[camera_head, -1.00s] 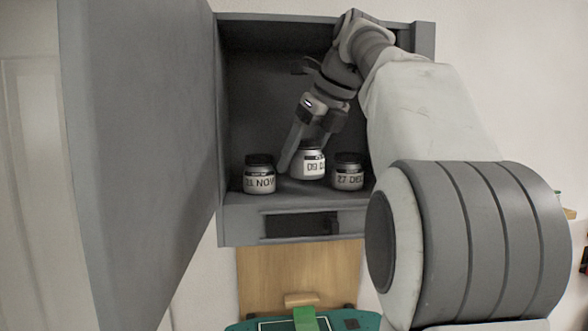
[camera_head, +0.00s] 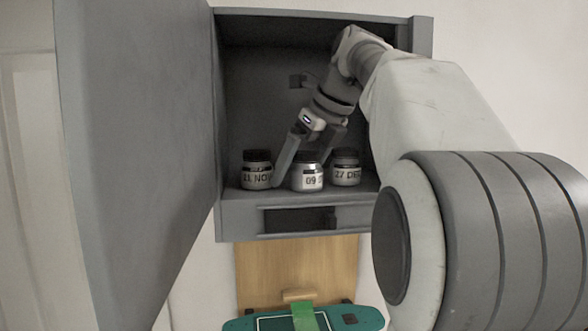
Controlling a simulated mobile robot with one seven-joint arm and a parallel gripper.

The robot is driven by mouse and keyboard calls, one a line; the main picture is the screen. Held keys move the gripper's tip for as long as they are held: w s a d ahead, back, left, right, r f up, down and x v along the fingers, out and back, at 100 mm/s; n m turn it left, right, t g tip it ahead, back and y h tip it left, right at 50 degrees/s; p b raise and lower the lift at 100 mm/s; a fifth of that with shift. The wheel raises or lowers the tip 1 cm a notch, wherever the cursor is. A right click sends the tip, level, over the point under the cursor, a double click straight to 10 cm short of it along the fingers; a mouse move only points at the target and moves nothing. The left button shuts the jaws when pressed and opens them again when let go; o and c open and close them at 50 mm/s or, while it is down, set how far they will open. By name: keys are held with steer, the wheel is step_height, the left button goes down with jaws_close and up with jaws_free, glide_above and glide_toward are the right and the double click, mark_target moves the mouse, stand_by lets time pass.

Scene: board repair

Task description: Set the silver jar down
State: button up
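The silver jar (camera_head: 303,178), with a dark lid and a label starting "09", stands upright on the floor of the grey cabinet (camera_head: 345,216). It is between two similar dark-lidded jars, one marked "NOV" (camera_head: 257,176) on its left and one marked "DEC" (camera_head: 346,173) on its right. My gripper (camera_head: 301,165) reaches down from the upper right, its fingers spread around the silver jar. A gap shows between the left finger and the jar.
The cabinet door (camera_head: 140,150) stands open on the left. My arm fills the right side of the opening. A wooden panel (camera_head: 260,265) and a green board (camera_head: 350,314) lie below the cabinet. The cabinet's upper left is empty.

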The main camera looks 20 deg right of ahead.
mark_target(307, 152)
steer(key=shift+r, duration=0.15)
steer(key=shift+v, duration=3.75)
steer(key=shift+s+a, duration=0.1)
